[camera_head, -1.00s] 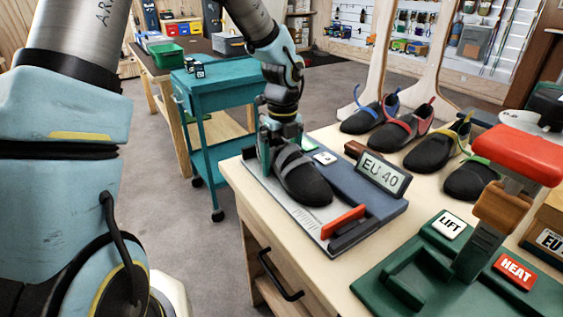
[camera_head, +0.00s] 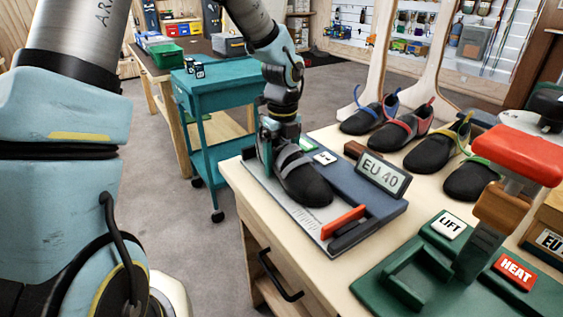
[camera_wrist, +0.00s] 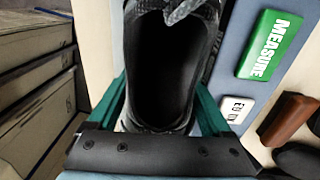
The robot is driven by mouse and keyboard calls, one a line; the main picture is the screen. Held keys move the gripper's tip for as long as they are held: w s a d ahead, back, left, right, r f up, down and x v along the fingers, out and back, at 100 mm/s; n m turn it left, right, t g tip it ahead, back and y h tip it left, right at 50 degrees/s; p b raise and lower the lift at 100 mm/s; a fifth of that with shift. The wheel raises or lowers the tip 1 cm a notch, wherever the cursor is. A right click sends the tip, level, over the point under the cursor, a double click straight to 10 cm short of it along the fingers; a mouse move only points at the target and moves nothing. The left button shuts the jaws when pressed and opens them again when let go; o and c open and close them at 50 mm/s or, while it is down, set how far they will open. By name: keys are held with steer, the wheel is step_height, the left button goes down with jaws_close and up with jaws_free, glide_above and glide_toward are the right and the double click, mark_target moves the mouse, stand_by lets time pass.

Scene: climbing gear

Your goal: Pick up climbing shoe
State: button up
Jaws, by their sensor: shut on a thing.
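The climbing shoe (camera_head: 304,184) is black with grey straps and rests on the blue and grey measuring device (camera_head: 376,209), its toe toward the red stop (camera_head: 343,221). My gripper (camera_head: 279,150) is at the shoe's heel end, coming from above. In the wrist view, the shoe's dark opening (camera_wrist: 165,70) lies between the two green fingers (camera_wrist: 160,105). The fingers are shut on the heel sides. The lowest part of the heel is hidden behind the gripper's dark edge.
An "EU 40" display (camera_head: 383,175) stands beside the shoe. A green MEASURE button (camera_wrist: 269,45) is close to the right finger. Several other shoes (camera_head: 435,150) stand behind. A green press with a red handle (camera_head: 518,153) is at front right. A teal cart (camera_head: 213,95) is at back left.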

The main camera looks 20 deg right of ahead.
step_height(320, 180, up, 10)
stand_by(0.5)
steer(key=shift+r, duration=0.1)
